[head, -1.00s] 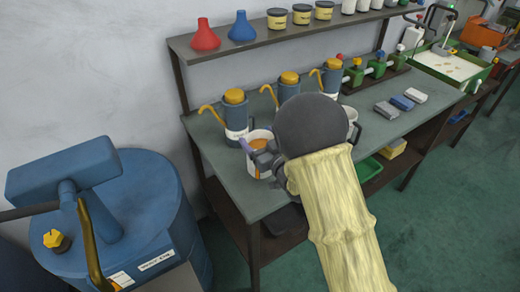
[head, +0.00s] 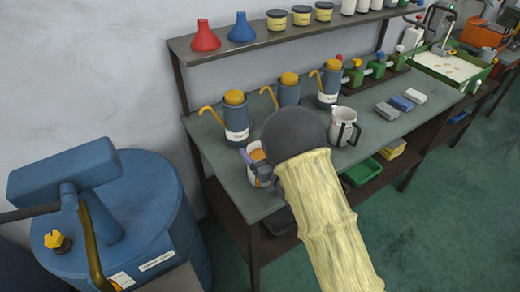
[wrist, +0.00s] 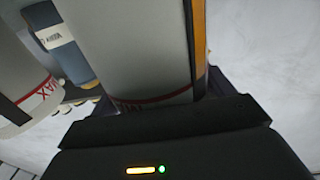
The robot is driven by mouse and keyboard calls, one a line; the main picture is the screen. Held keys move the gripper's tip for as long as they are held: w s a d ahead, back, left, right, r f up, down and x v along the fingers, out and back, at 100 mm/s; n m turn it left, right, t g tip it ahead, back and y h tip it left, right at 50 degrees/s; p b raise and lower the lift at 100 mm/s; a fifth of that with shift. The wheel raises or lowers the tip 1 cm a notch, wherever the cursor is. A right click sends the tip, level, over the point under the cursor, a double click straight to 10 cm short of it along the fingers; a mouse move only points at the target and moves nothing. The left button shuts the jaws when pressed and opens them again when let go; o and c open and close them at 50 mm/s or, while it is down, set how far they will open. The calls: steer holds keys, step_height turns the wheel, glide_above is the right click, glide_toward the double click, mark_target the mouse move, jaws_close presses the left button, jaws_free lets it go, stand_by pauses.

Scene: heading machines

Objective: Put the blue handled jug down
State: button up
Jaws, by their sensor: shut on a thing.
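The blue handled jug (head: 257,157) is a white jug with an orange patch, at the near left part of the bench in the head view. Its blue handle (head: 244,157) points left. My gripper (head: 262,174) is shut on it, its fingers partly hidden behind my wrist. In the wrist view the white wall of the held jug (wrist: 130,50), with a red line, rises right in front of my gripper. The jug looks upright; I cannot tell whether its base touches the bench top (head: 215,147).
A white jug with a black handle (head: 343,127) stands to the right. Several blue-grey cans with yellow lids and curved spouts (head: 237,118) stand behind. Grey and blue blocks (head: 402,103) lie farther right. A blue drum (head: 150,215) stands left of the bench.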

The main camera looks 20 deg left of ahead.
steer(key=shift+f, duration=0.15)
steer(key=o, duration=1.4)
steer(key=shift+o, duration=0.2)
steer(key=shift+r, duration=0.2)
steer(key=b+v, duration=0.3)
steer(key=v, duration=0.9)
steer(key=shift+f, duration=0.1)
